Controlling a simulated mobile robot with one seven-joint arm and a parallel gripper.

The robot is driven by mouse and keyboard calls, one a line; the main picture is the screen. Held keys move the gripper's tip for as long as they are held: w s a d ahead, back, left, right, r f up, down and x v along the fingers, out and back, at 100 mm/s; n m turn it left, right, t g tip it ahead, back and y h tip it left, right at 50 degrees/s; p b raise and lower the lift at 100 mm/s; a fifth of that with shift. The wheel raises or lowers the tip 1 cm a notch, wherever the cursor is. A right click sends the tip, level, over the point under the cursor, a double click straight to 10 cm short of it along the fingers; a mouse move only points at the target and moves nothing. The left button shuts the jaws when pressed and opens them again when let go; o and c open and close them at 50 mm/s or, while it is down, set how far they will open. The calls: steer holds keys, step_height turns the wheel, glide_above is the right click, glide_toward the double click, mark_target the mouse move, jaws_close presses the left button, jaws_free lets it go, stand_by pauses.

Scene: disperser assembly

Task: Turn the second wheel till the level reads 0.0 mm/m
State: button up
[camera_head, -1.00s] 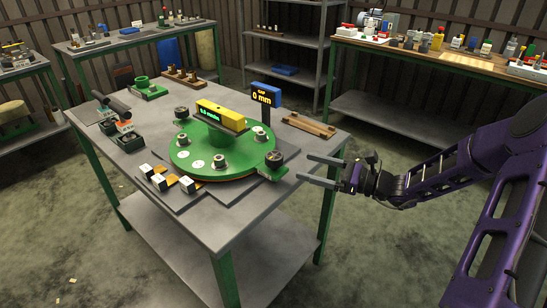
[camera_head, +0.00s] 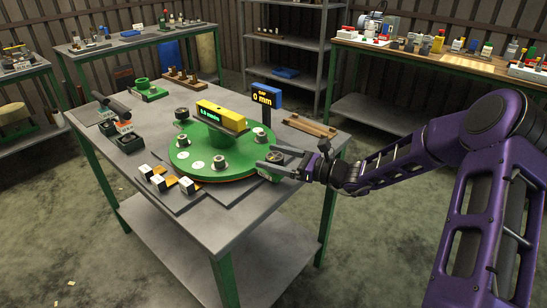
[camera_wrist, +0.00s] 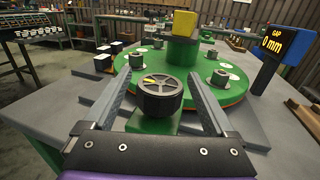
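A dark handwheel with a yellow mark (camera_wrist: 159,95) sits on a green bracket at the near edge of the green disc (camera_wrist: 120,85); it also shows in the head view (camera_head: 275,157). My gripper (camera_wrist: 166,82) is open, its two fingers on either side of this wheel. I see gaps and cannot tell whether either finger touches it. In the head view my gripper (camera_head: 266,159) reaches the wheel from the right. Another dark wheel (camera_head: 182,113) is at the disc's far left. The yellow level (camera_head: 222,116) lies across the centre hub; its green digits are too small to read surely.
A blue display (camera_head: 264,96) reading "GAP 0 mm" stands behind the disc. White blocks (camera_head: 187,186) lie at the front of the grey table (camera_head: 215,222). A wooden rack (camera_head: 312,126) lies at the right. Bolts with nuts (camera_head: 218,162) stand on the disc.

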steer(key=c, duration=1.3)
steer(key=shift+o, duration=0.2)
steer(key=shift+m+t+h, duration=0.5)
steer(key=shift+m+t, duration=0.3)
steer(key=shift+t, duration=0.3)
steer(key=o, duration=1.4)
steer(key=shift+d, duration=0.1)
steer(key=p+v, duration=0.2)
steer(key=v, duration=1.5)
steer(key=shift+s+d, duration=0.1)
steer(key=shift+d, duration=0.05)
